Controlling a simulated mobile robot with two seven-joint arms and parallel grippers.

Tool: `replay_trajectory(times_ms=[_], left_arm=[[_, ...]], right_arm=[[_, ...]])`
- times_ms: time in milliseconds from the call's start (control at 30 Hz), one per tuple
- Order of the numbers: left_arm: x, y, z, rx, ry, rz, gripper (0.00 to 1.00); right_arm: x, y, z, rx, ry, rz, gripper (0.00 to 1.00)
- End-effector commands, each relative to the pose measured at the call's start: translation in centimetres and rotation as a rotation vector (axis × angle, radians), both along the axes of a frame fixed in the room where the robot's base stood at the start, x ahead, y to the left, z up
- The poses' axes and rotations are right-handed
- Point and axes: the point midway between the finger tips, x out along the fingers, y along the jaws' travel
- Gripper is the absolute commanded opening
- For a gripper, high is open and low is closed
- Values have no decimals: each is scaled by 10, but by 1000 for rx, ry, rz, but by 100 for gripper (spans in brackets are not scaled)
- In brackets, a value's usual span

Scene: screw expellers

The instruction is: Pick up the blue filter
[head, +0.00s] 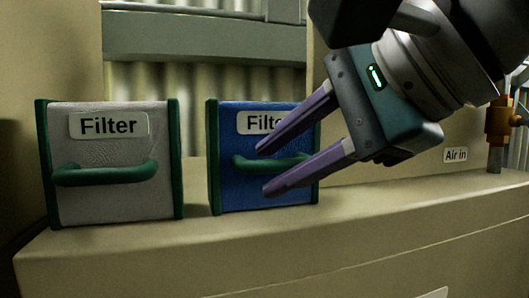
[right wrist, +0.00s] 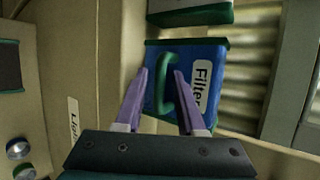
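The blue filter (head: 235,195) is a blue box with green side edges, a green front handle (head: 243,165) and a white "Filter" label. It stands upright on the beige ledge (head: 330,235). It also shows in the right wrist view (right wrist: 213,58), turned sideways. My right gripper (head: 262,172) comes in from the upper right, its two purple fingers apart, in front of the filter. The handle appears between the fingers in both views. I cannot tell whether they touch it. The fingers hide part of the label and front. My left gripper is not in view.
A grey filter (head: 105,195) with a green handle stands left of the blue one, with a gap between them. A brass valve (head: 497,122) and an "Air in" label (head: 455,155) are at the right. A beige wall stands at the far left.

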Motion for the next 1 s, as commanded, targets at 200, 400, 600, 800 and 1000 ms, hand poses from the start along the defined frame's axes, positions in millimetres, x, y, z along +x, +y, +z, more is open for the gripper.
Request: replay_trajectory(times_ms=[200, 400, 600, 800, 1000], left_arm=[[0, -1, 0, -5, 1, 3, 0], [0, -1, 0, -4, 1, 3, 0], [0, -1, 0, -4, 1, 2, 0], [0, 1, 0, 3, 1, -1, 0], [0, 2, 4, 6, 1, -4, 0]], right_arm=[[0, 0, 0, 0, 0, 0, 13], [0, 0, 0, 0, 0, 0, 0], [0, 0, 0, -1, 0, -1, 0], [0, 0, 1, 0, -1, -1, 0], [0, 0, 8, 1, -3, 0, 0]])
